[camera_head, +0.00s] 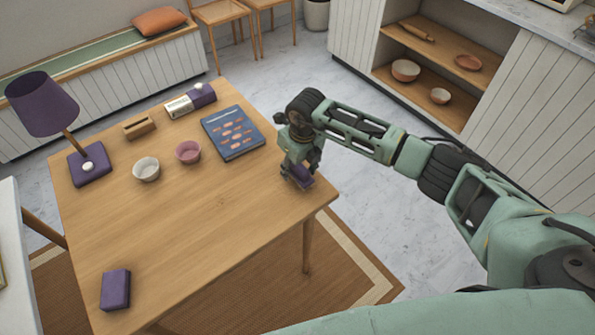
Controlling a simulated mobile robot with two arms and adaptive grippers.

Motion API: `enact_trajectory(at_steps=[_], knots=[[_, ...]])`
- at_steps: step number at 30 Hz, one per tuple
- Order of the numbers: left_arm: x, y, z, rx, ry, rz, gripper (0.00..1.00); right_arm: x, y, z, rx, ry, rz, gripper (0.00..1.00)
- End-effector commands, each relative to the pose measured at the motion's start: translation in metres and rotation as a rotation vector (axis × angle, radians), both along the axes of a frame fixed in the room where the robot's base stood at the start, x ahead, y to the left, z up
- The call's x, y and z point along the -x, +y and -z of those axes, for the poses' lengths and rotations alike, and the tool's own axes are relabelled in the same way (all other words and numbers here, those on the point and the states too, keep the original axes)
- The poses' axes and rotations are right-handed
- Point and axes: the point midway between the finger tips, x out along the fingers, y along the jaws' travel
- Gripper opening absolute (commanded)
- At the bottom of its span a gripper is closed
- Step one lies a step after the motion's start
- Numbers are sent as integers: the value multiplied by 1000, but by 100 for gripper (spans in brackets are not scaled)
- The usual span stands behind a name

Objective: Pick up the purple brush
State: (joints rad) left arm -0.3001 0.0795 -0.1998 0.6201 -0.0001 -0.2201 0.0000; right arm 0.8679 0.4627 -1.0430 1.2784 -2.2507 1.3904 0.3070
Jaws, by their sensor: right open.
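A small purple block-shaped thing (303,176), which may be the purple brush, is at the right corner area of the wooden table (220,230). My right gripper (296,172) points down over it, with its fingers close around or beside it. The jaws are open; the gripper hides part of the thing, and I cannot tell whether they touch. Another purple block (115,290) lies near the table's front left edge. My left gripper is not in view.
A purple lamp (47,105), a white bowl (146,169), a pink bowl (188,151), a blue book (233,133), a wooden holder (140,128) and a white-and-purple box (190,100) stand towards the back. The table's front middle is clear. Shelves (445,55) stand behind my right arm.

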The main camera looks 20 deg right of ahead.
Motion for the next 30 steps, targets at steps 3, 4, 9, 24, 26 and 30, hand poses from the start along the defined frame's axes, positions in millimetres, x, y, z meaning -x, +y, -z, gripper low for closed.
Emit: enact_trajectory(at_steps=[3, 4, 9, 24, 26, 30], knots=[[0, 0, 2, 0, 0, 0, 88, 0, 0, 1, 0, 0, 0, 49], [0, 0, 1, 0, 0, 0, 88, 0, 0, 1, 0, 0, 0, 49], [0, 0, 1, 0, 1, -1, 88, 0, 0, 1, 0, 0, 0, 49], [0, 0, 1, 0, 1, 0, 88, 0, 0, 1, 0, 0, 0, 8], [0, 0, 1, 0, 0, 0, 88, 0, 0, 1, 0, -1, 0, 6], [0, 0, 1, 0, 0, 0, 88, 0, 0, 1, 0, -1, 0, 6]])
